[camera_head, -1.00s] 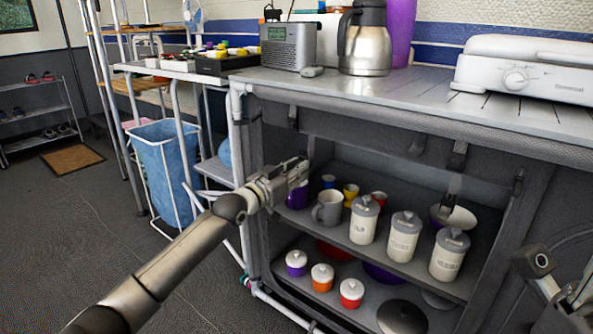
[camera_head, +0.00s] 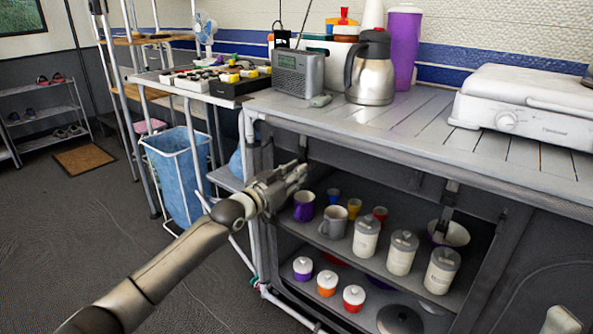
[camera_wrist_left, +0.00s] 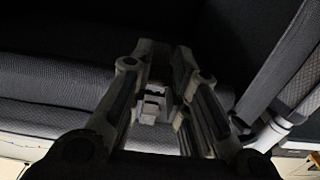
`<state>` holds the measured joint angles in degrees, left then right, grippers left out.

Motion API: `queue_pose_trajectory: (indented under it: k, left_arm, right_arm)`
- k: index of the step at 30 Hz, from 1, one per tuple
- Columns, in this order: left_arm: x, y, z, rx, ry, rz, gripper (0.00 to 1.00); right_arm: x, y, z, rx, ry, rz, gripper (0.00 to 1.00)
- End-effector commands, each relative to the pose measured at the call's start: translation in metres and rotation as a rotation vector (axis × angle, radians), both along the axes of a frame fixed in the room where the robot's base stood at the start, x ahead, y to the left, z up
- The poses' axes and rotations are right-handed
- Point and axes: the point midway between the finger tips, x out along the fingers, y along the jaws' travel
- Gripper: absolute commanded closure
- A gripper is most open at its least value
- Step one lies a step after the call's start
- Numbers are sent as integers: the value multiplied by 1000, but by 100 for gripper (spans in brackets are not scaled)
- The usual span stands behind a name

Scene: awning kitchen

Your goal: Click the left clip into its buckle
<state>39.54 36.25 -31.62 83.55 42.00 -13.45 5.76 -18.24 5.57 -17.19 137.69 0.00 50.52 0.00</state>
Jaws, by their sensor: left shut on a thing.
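My left gripper (camera_head: 298,172) is in front of the upper left opening of the grey cabinet. In the left wrist view, its two fingers (camera_wrist_left: 163,85) are closed around a small pale grey clip (camera_wrist_left: 152,106). In the head view the fingers hide this clip. A dark strap piece (camera_head: 303,146) hangs just above the fingertips, below the worktop edge; whether it is the buckle I cannot tell. Another strap with a clip (camera_head: 449,194) hangs at the right side of the opening.
The cabinet shelf holds a purple mug (camera_head: 304,205), a grey mug (camera_head: 333,222) and several white canisters (camera_head: 402,253). On the worktop (camera_head: 420,130) stand a radio (camera_head: 299,74), a steel jug (camera_head: 369,72) and a white stove (camera_head: 530,108).

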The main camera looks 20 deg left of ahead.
Motion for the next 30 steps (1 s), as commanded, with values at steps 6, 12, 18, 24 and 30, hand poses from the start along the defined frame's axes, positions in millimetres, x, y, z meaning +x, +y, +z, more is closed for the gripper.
queue_pose_trajectory:
  k: [6,12,18,24,30]
  left_arm:
    - [-3,1,8,0,1,0,100]
    - [-3,1,8,0,-1,-1,100]
    - [-3,1,9,0,-2,-1,70]
    - [-2,1,8,0,-1,0,61]
    - [-3,1,8,0,0,0,61]
  right_arm:
    - [-2,0,4,2,18,1,69]
    - [-2,-1,3,2,18,1,69]
    - [-2,0,3,1,19,1,69]
    - [-2,0,3,2,19,2,69]
    - [-2,-1,4,2,15,1,69]
